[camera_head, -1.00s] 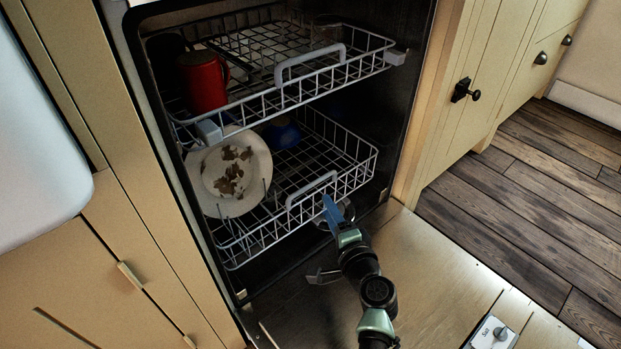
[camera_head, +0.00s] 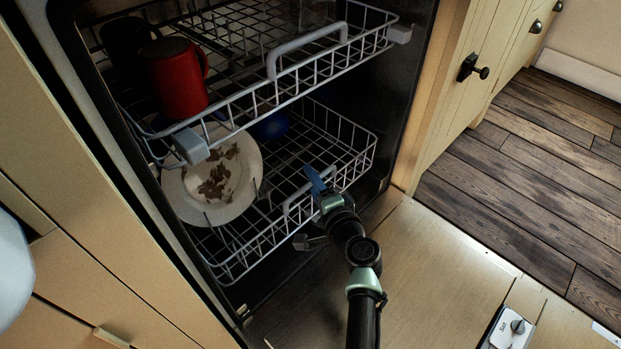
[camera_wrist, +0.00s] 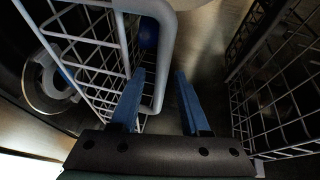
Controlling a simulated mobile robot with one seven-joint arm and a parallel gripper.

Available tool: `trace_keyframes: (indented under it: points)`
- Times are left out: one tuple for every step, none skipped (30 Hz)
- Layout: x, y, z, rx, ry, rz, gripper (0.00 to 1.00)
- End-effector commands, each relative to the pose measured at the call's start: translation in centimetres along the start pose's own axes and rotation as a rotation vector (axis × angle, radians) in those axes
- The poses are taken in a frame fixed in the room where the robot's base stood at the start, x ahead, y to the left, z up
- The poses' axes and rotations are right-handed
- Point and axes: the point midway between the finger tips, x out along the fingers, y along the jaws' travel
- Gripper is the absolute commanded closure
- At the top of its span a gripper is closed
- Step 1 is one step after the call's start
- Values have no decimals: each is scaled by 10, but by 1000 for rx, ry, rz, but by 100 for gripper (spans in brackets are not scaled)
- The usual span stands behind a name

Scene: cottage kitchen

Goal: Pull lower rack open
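The lower rack (camera_head: 246,250) is a grey wire basket inside the dishwasher, with a raised handle (camera_head: 288,207) on its front edge. My gripper (camera_head: 316,180) is at the right end of this handle. In the wrist view, the two blue fingers of my gripper (camera_wrist: 160,90) stand apart. The grey handle (camera_wrist: 167,45) loops ahead of them, and its near end lies between the fingers, close to the left one. I cannot tell whether they touch.
The upper rack (camera_head: 295,88) hangs above, partly pulled out, holding a red mug (camera_head: 178,80) and a dark cup (camera_head: 128,45). The dishwasher door (camera_head: 430,270) lies open below my arm. Cabinets flank both sides. Wooden floor (camera_head: 540,170) is clear at the right.

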Motion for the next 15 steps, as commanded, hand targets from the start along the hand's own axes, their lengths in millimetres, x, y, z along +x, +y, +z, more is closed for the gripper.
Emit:
trace_keyframes:
  points:
    - [0,0,0,0,0,0,61]
    - [0,0,0,0,0,0,67]
    - [0,0,0,0,0,0,74]
    - [0,0,0,0,0,0,79]
    - [0,0,0,0,0,0,85]
    - [0,0,0,0,0,0,92]
    - [0,0,0,0,0,0,97]
    - [0,0,0,0,0,0,100]
    - [0,0,0,0,0,0,100]
    - [0,0,0,0,-1,0,100]
    - [0,0,0,0,-1,0,100]
    - [0,0,0,0,-1,0,100]
    - [0,0,0,0,-1,0,100]
    - [0,0,0,0,-1,0,100]
    - [0,0,0,0,-1,0,100]
